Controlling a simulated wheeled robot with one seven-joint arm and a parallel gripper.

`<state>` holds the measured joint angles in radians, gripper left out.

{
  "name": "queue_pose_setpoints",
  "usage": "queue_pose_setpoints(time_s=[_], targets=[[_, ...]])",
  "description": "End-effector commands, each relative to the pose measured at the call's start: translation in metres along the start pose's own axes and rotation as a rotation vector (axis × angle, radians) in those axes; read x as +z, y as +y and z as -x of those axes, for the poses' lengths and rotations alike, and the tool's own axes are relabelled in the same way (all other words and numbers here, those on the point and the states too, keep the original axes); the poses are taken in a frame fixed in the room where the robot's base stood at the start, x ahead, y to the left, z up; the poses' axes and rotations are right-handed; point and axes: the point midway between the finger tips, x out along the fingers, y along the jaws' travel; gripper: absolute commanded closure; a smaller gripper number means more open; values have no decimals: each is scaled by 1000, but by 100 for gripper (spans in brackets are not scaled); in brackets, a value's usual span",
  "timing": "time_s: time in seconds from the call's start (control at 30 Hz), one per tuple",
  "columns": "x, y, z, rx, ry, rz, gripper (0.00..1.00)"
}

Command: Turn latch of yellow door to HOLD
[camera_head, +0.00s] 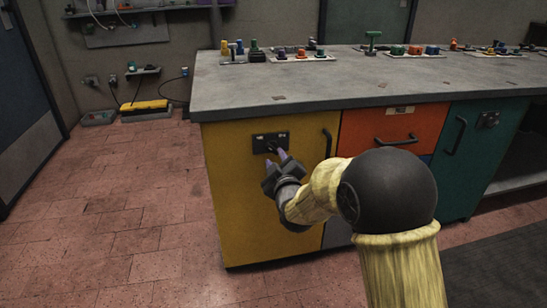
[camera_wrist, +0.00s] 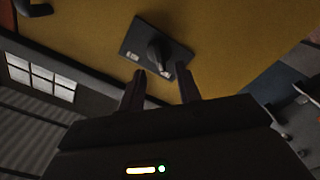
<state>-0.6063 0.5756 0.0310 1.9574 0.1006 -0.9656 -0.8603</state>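The yellow door (camera_head: 235,205) is the left front of the workbench and looks shut. In the wrist view the latch plate (camera_wrist: 140,40) appears tilted, with the knob (camera_wrist: 157,52) standing out and small pale labels that I cannot read. My gripper (camera_head: 277,158) is just in front of and below the latch. In the wrist view its two fingers (camera_wrist: 160,80) are apart, one to each side below the knob, with nothing visibly between them.
A dark bar handle (camera_head: 327,144) is on the yellow door, right of the latch. An orange drawer (camera_head: 375,128) and a teal door (camera_head: 470,150) are further right. The worktop (camera_head: 330,82) carries several coloured fixtures. The floor at left is clear.

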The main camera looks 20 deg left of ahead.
Motion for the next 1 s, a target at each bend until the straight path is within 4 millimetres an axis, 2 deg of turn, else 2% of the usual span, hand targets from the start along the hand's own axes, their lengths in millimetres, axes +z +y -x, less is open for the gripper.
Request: queue_pose_setpoints(time_s=[0.1,0.3,0.63,0.67,0.8,0.83,1.0], targets=[[2,-1,-17,1,0,-1,66],[1,0,-35,1,0,-1,66],[0,0,-38,0,0,-1,66],[0,0,-38,0,0,-1,68],[0,0,-38,0,0,-1,96],[0,0,-38,0,0,-1,100],[0,0,-38,0,0,-2,100]])
